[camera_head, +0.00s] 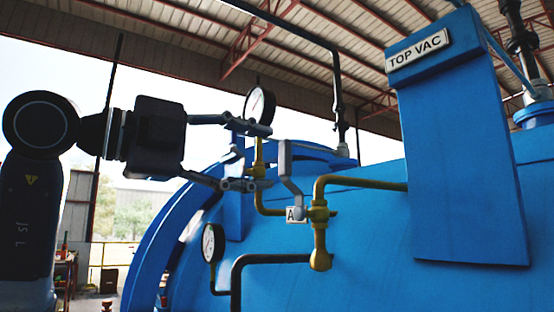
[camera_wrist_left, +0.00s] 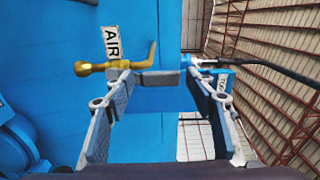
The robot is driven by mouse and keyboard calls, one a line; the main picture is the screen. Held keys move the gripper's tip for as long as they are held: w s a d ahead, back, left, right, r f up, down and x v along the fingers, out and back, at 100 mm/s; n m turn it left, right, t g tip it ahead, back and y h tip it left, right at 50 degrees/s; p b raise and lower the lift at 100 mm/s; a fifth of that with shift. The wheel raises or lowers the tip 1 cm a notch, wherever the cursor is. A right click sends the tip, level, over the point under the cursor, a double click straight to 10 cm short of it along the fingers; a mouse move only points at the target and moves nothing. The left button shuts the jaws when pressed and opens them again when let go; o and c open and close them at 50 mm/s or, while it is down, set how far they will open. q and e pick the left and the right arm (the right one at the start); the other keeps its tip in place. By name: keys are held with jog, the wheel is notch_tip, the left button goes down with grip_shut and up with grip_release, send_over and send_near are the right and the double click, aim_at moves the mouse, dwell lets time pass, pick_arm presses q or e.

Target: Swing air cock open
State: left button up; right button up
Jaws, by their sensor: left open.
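The air cock shows in the head view as a grey cranked handle (camera_head: 286,160) beside a brass valve and pipe (camera_head: 319,212) on the blue vessel. A white tag starting with "A" (camera_head: 296,214) sits at its lower end, partly hidden. In the left wrist view the tag reads "AIR" (camera_wrist_left: 112,42), next to brass pipework (camera_wrist_left: 105,67). My left gripper (camera_head: 266,157) is open, with one finger above the other, just left of the grey handle. In the wrist view its fingers (camera_wrist_left: 160,78) are spread apart, with a grey piece between their tips. Whether they touch the handle I cannot tell.
A pressure gauge (camera_head: 260,106) stands right by the upper finger. A second gauge (camera_head: 212,243) is lower left. Dark pipes (camera_head: 262,260) run below. A blue box labelled TOP VAC (camera_head: 460,160) rises at right. Open space lies around my left wrist.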

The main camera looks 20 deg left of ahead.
pick_arm(q)
jog(key=v, duration=0.7)
dwell(0.4)
